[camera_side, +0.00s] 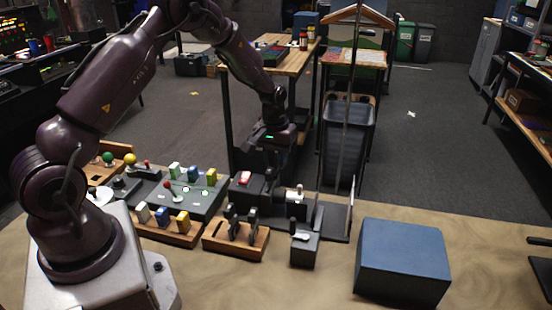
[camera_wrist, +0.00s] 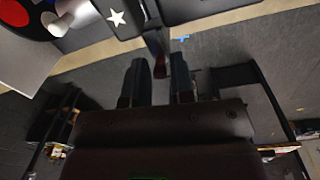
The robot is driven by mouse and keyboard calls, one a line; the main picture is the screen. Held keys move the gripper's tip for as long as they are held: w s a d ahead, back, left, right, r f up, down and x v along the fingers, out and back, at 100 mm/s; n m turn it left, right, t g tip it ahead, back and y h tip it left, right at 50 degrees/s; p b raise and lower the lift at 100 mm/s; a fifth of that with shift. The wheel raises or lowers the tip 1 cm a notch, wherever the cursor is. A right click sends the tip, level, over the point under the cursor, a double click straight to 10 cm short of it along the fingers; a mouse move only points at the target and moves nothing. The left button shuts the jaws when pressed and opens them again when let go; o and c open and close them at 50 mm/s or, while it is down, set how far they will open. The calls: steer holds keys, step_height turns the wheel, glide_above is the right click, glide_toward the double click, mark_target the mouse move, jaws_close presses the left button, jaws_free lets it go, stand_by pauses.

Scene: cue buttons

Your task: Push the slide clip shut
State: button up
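I cannot tell for certain which fixture is the slide clip. A wooden base (camera_side: 222,246) with upright black clip-like parts (camera_side: 241,222) stands at the front middle of the table in the side view. My gripper (camera_side: 268,165) points down above the back of the table, behind that base and near the red-button box (camera_side: 246,180); its fingertips are hard to make out there. In the wrist view my gripper (camera_wrist: 160,68) has its two dark fingers apart. A dark narrow part with a reddish end shows between or beyond them; contact cannot be told.
A blue box (camera_side: 402,262) stands at the right. Switch panels with coloured blocks (camera_side: 180,225) fill the left. A star-marked dark panel (camera_wrist: 118,17) shows in the wrist view.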

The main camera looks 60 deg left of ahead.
jaws_close()
steer(key=shift+s+d, duration=0.65)
steer(key=shift+d, duration=0.05)
steer(key=shift+o, duration=2)
jaws_free()
step_height(320, 180, up, 13)
steer(key=shift+s+a, duration=0.15)
steer(key=shift+a, duration=0.1)
